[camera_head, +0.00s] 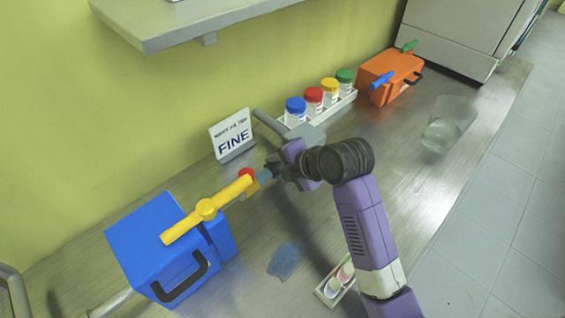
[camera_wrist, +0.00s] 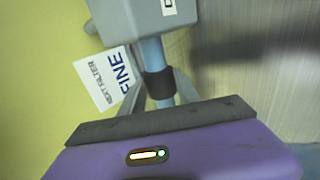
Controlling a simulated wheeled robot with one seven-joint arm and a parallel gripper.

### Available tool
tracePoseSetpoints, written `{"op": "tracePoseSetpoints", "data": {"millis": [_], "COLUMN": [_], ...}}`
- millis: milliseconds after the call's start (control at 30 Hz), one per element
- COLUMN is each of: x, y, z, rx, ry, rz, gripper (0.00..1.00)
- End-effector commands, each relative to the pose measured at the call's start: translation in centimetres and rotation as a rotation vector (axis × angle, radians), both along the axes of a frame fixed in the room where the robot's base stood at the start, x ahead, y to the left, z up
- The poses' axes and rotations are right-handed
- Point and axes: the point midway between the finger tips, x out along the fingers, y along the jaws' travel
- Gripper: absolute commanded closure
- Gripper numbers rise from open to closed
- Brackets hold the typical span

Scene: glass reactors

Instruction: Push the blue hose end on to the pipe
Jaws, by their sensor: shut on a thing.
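My gripper (camera_head: 273,170) is shut on a light-blue hose end (camera_head: 264,174), in the middle of the head view. In the wrist view the blue hose (camera_wrist: 152,54) runs between my grey fingers (camera_wrist: 158,90), with a dark band around it. Its upper end meets a grey block (camera_wrist: 150,18) with a partly cut-off label. I cannot tell whether the hose touches the pipe.
A white sign reading FINE (camera_head: 232,136) stands behind the gripper. A rack of jars with coloured lids (camera_head: 313,99), an orange box (camera_head: 391,75) and a clear beaker (camera_head: 447,124) stand to the right. A blue puddle-like patch (camera_head: 286,260) and a small tray (camera_head: 325,291) lie in front.

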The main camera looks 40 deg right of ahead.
Motion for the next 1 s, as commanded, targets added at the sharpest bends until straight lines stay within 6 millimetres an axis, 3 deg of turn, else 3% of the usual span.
{"op": "tracePoseSetpoints", "data": {"millis": [100, 133, 233, 633, 1000], "x": [0.0, 0.0, 0.0, -0.4, -4.3], "y": [0.5, 0.5, 0.4, 0.3, 0.3], "z": [-0.1, -0.1, -0.1, 0.4, 4.3], "rx": [0.007, 0.007, 0.006, 0.004, 0.004], "ry": [0.004, 0.004, 0.003, -0.001, -0.001], "rz": [0.008, 0.01, 0.008, 0.005, 0.006], "gripper": [1.0, 0.58, 0.4, 0.4, 0.4]}}
